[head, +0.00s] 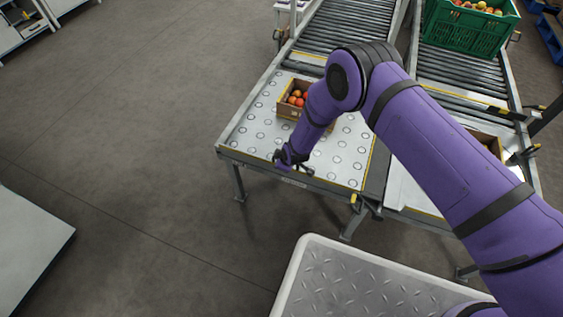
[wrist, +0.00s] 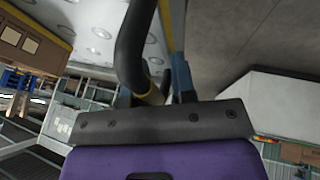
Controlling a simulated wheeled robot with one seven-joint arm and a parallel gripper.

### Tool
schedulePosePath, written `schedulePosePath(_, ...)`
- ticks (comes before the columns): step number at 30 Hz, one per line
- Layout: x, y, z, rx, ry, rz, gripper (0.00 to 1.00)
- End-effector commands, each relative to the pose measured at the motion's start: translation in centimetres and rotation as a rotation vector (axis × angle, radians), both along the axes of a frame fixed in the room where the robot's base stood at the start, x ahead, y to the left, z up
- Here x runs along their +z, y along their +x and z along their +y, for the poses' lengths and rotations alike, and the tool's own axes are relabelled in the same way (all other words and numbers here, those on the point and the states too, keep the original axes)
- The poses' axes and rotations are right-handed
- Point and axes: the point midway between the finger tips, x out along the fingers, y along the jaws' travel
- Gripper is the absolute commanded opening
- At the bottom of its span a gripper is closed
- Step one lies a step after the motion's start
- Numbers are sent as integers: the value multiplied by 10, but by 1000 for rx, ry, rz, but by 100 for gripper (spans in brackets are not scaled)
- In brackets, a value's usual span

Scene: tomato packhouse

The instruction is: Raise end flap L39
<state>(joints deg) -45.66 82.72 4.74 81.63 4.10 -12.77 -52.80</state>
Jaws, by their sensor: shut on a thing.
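The white ball-topped table end (head: 250,135) carries a small label (head: 293,182) on its front edge, too small to read. I take it for end flap L39. It looks level in the head view. The ball-topped white surface (wrist: 95,45) lies at the upper left there.
A cardboard box of tomatoes (head: 283,109) stands on the white surface, partly behind my arm. A roller conveyor (head: 340,25) runs behind it. A green crate (head: 465,30) of tomatoes stands on the conveyor to the right. The floor (head: 130,130) at left is clear.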

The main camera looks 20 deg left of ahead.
Motion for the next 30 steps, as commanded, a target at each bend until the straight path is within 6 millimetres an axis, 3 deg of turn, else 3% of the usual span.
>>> schedulePosePath(7,0,2,0,0,1,-5,0)
schedulePosePath(8,0,2,0,0,1,-5,29)
schedulePosePath(9,0,2,0,0,1,-5,38)
schedulePosePath(20,3,-1,-1,1,0,-1,38)
schedulePosePath(30,47,-14,-20,0,0,-2,38)
